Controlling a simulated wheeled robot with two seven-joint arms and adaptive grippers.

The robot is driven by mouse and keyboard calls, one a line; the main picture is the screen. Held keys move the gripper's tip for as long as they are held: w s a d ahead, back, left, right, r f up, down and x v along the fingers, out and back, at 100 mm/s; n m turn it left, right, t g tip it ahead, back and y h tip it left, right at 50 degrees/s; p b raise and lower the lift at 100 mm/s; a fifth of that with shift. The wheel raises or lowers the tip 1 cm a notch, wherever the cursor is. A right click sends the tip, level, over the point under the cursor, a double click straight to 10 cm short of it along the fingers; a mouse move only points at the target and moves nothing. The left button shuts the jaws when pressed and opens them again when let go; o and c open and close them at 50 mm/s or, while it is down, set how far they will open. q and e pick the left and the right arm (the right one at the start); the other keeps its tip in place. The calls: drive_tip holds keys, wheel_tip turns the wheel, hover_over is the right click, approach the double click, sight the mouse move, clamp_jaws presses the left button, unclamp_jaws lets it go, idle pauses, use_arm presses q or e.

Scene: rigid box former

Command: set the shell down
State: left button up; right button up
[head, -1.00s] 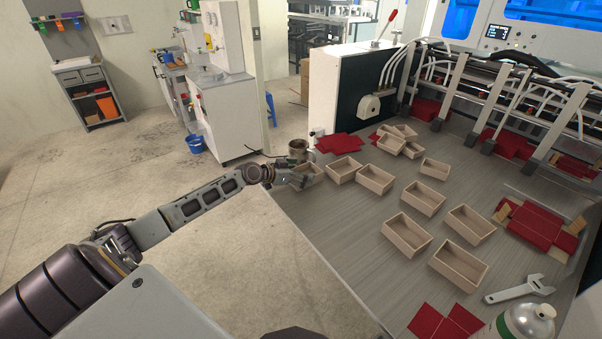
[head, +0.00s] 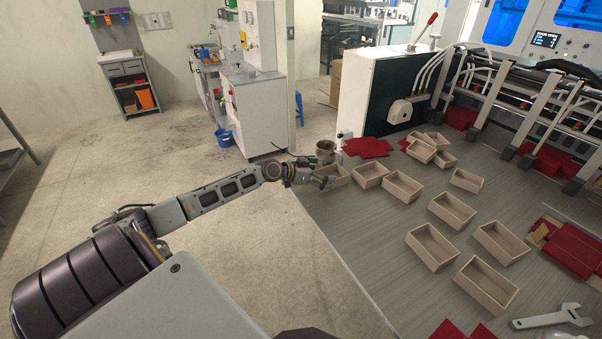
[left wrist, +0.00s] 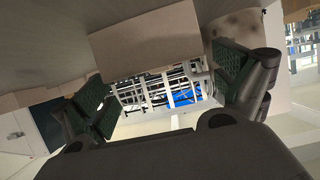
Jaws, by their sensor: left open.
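A tan, open-topped box shell (head: 334,176) stands upright on the near left edge of the grey work table (head: 345,222). My left gripper (head: 322,182) is at its left end and partly hides it. In the left wrist view, the two green-padded fingers of this gripper (left wrist: 165,90) are spread wide with nothing clamped between them. A plain wall of the shell (left wrist: 145,40) shows just beyond the gap, and a clear space shows between it and the pads. Whether a finger still touches the shell I cannot tell. My right gripper is not in view.
Several similar shells, such as one close by (head: 370,175), stand to the right on the table. A metal pot (head: 325,152) is just behind the shell. Red sheets (head: 368,147) lie farther back. A wrench (head: 552,317) lies at front right. The table's near left strip is clear.

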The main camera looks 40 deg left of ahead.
use_arm(q)
drive_tip(key=shift+b+v, duration=0.3)
drive_tip(key=shift+v, duration=4.55)
drive_tip(key=shift+s, duration=0.15)
